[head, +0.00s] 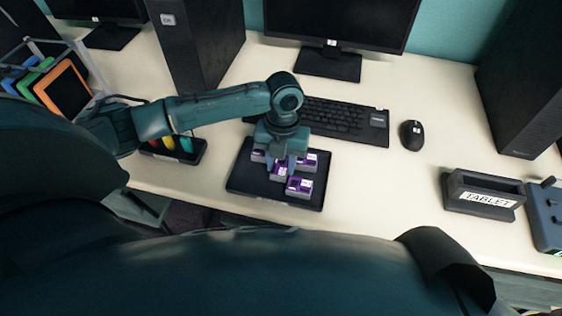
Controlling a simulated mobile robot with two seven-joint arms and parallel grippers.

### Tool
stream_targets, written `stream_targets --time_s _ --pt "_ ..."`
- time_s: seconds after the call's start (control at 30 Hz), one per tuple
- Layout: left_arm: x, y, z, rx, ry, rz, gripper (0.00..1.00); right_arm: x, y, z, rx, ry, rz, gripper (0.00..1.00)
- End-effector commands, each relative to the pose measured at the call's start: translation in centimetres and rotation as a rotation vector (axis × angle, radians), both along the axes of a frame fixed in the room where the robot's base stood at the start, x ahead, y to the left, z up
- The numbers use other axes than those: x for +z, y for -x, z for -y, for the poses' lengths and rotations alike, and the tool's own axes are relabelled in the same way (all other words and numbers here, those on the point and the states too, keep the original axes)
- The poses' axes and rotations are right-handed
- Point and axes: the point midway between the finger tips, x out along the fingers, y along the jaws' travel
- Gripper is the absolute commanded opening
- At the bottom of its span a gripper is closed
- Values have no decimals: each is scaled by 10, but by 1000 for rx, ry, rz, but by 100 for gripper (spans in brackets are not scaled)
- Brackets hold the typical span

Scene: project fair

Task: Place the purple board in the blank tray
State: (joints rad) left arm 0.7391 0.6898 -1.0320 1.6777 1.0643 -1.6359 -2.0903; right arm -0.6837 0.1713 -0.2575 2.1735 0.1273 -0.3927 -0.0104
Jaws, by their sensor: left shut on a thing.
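A flat black tray (240,181) lies on the desk in front of the keyboard. Several small purple boards with pale tops are on or over it, one at the front right (299,187) and one at the back right (308,160). My left gripper (280,164) points down over the tray's middle. It is shut on a purple board (278,174), partly hidden by the fingers. I cannot tell whether this board touches the tray. My right gripper is not in view.
A keyboard (345,119) and mouse (412,134) lie behind the tray. A black labelled holder (483,195) and a blue-grey device (545,215) stand at right. A small black bin (190,152) with coloured items stands left. The desk right of the tray is clear.

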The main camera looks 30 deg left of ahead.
Motion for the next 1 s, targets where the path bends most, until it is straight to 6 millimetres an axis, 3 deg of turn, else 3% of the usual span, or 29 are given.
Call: stream_targets --time_s 0.3,0.33,0.6,0.87,1.0 --pt "-2 0 0 0 1 1 13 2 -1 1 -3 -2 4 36" --pt "-2 0 0 0 1 1 36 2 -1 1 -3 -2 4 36" --pt "-2 0 0 0 1 1 57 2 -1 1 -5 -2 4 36" --pt "0 -1 0 0 1 2 57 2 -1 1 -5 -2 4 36" --pt "15 -3 0 -1 2 6 57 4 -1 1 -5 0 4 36"
